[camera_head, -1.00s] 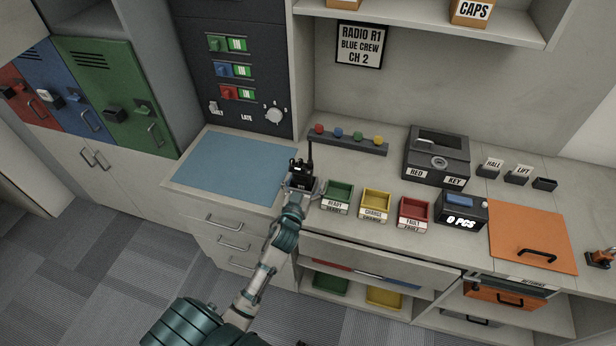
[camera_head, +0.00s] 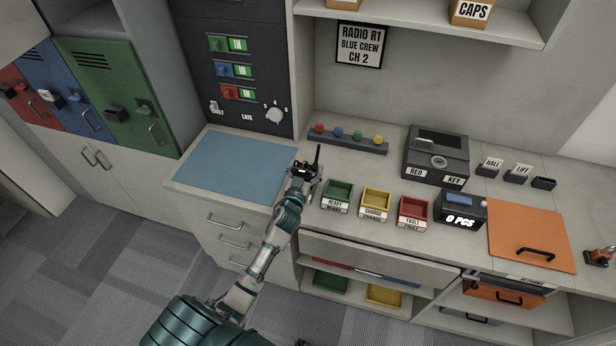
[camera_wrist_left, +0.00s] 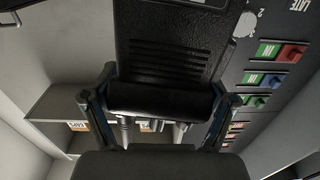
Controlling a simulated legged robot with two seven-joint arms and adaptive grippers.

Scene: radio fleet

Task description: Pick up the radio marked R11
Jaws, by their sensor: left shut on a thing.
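A black radio (camera_head: 304,168) with a stubby antenna is in my left gripper (camera_head: 299,181), by the right edge of the blue mat (camera_head: 235,165). In the left wrist view the radio (camera_wrist_left: 172,48) shows its dark body with a slotted grille, between the two fingers of the left gripper (camera_wrist_left: 160,112), which are shut on it. No marking on the radio can be read now. The fingers and wrist hide its lower part in the head view. My right gripper is not in view.
Green (camera_head: 337,196), yellow (camera_head: 375,204) and red (camera_head: 413,211) bins stand right of the radio. A rack with coloured knobs (camera_head: 347,139) lies behind. A dark key box (camera_head: 437,157) and an orange panel (camera_head: 531,236) are farther right. The blue mat is clear.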

